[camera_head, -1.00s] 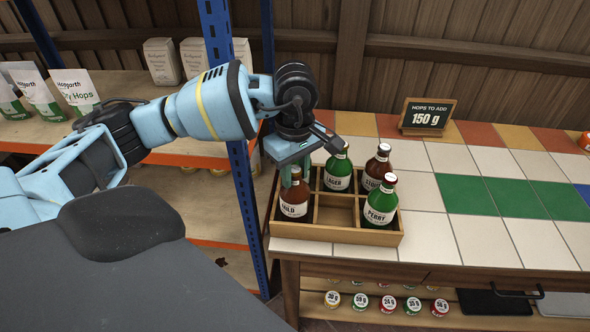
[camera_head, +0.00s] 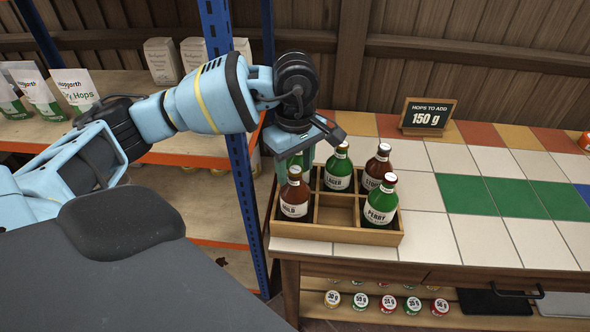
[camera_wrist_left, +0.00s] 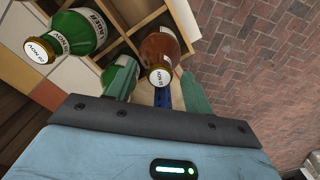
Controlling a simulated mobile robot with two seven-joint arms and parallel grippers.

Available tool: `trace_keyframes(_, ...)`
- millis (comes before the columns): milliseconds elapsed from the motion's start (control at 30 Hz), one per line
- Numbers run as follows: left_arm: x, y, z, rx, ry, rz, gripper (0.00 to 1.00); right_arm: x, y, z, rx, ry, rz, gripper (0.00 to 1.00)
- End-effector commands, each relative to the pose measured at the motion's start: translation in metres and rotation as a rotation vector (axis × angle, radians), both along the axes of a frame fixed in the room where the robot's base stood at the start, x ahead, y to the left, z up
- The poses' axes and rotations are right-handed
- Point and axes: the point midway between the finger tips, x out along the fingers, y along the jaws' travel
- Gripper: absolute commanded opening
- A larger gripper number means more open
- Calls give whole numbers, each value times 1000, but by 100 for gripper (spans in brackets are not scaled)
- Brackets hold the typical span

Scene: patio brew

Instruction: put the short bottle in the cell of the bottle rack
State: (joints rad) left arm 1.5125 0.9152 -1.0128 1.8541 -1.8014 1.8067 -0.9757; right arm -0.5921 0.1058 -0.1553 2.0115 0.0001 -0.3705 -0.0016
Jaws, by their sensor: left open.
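The brown bottle labelled MILD (camera_head: 294,199) stands upright in the front left cell of the wooden bottle rack (camera_head: 337,235). My left gripper (camera_head: 293,163) is open just behind and above the bottle's cap, apart from it in the head view. In the left wrist view the brown bottle (camera_wrist_left: 160,47) shows between the two spread green fingers (camera_wrist_left: 158,80), its cap toward the camera. The rack's front middle cell is empty. The back left cell is mostly hidden by my gripper. My right gripper is not in view.
A green LAGER bottle (camera_head: 339,170), a brown STOUT bottle (camera_head: 377,168) and a green PERRY bottle (camera_head: 380,204) stand in other cells. A blue shelf post (camera_head: 240,170) rises left of the rack. The tiled counter (camera_head: 460,240) is clear to the right, with a sign (camera_head: 428,116) behind.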

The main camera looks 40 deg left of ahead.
Motion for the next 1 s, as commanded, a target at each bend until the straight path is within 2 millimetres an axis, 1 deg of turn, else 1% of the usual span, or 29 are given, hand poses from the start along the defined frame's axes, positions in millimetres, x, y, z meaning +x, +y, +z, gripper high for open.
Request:
trace_keyframes(33, 1, 0, 11, -1, -6, 0, 52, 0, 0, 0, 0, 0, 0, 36)
trace_keyframes(300, 1, -1, 65, 0, -5, -2, 52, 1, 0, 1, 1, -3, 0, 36)
trace_keyframes(400, 1, 0, 82, 0, -5, -2, 52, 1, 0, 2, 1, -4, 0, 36)
trace_keyframes(500, 1, 0, 93, -1, -3, -1, 52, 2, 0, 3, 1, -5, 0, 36)
trace_keyframes(700, 0, 0, 103, 0, -1, -1, 52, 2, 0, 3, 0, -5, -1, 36)
trace_keyframes(1000, 0, 0, 104, 0, 0, -1, 52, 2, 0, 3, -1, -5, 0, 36)
